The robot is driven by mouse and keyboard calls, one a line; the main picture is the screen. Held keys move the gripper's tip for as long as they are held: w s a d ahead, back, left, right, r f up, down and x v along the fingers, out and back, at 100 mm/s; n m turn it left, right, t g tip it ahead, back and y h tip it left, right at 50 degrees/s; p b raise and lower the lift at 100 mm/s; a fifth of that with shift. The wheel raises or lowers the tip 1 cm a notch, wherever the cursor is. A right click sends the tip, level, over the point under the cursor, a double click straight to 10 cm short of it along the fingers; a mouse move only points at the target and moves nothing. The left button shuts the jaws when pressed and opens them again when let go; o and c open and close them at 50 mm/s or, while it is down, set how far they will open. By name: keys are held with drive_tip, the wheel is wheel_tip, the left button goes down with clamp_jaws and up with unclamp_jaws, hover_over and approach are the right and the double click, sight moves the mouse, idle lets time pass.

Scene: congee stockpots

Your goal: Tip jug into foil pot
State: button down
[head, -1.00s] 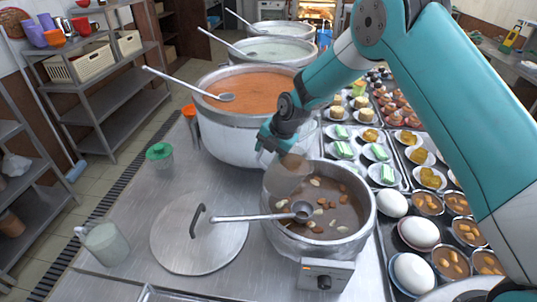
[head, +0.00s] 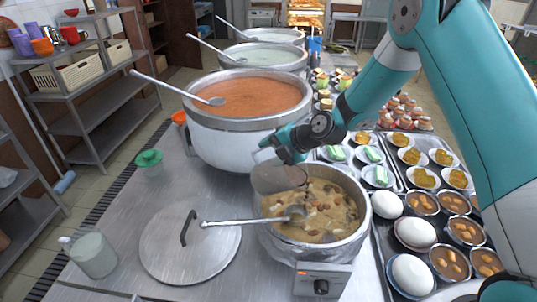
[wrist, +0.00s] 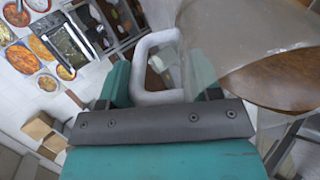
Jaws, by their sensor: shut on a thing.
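My gripper (head: 283,147) is shut on the handle of a clear jug (head: 280,180). In the wrist view the pale handle (wrist: 152,72) passes between my fingers, and the tilted jug (wrist: 225,35) holds brown liquid. The jug hangs tipped over the back left part of the foil pot (head: 345,242). The pot stands at the front of the counter, with nuts and dates in light brown liquid. A ladle (head: 240,222) lies across its left rim with its bowl inside. The jug hides part of the pot's far left rim. I cannot tell clearly whether a stream is falling.
A large pot of orange soup (head: 250,140) stands close behind. A lid (head: 190,245) lies left of the foil pot, with a second jug (head: 92,255) further left. Trays with white eggs (head: 412,232) and small bowls crowd the right side.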

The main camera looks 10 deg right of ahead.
drive_tip(key=shift+s+d+f+t+y+b, duration=0.25)
drive_tip(key=shift+s+d+t+y+b, duration=0.75)
drive_tip(key=shift+b, duration=4.45)
drive_tip(key=shift+s+d+f+t+y+b, duration=0.75)
drive_tip(key=shift+d+y+b, duration=0.25)
drive_tip(key=shift+b, duration=4.75)
drive_tip(key=shift+s+d+f+t+y+b, duration=0.75)
drive_tip(key=shift+y+b, duration=0.25)
drive_tip(key=shift+b, duration=4.75)
